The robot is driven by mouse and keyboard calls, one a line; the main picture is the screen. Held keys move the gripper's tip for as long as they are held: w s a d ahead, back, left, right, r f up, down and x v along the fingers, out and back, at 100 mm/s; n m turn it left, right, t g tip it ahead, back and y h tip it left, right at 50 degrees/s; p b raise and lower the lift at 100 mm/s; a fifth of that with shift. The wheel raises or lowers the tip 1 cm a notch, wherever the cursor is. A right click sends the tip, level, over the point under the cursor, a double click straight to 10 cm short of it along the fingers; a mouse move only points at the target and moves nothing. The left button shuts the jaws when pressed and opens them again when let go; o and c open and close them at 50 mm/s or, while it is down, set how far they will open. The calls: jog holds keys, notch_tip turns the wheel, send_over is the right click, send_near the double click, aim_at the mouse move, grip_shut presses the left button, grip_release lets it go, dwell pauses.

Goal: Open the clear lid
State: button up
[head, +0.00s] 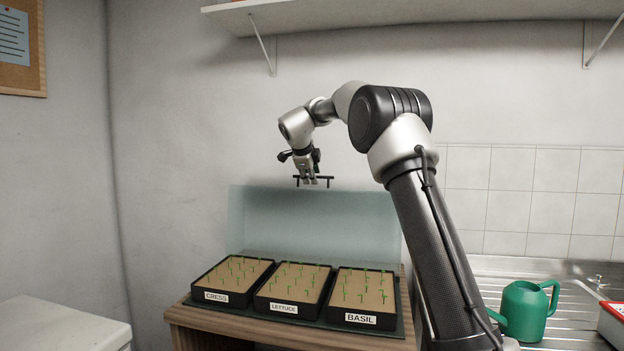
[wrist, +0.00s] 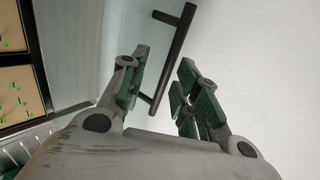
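The clear lid (head: 320,220) stands raised, roughly upright, behind the seed trays. Its dark bar handle (head: 328,178) is at its upper edge. In the wrist view the handle (wrist: 172,55) runs between the green-padded fingers, with clear gaps beside it. My gripper (head: 309,180) points down at the handle in the head view. In the wrist view my gripper (wrist: 166,80) is open and not closed on the bar. Whether a finger touches the handle I cannot tell.
Three black trays of seedlings, cress (head: 232,281), lettuce (head: 291,290) and basil (head: 364,298), sit on a wooden bench (head: 190,316). A green watering can (head: 524,310) stands by the sink at right. A shelf (head: 400,12) hangs above the arm.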

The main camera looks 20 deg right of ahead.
jog(key=v, duration=0.9)
jog(key=shift+s+r, duration=0.2)
jog(key=shift+r, duration=0.05)
jog(key=shift+a, duration=0.15)
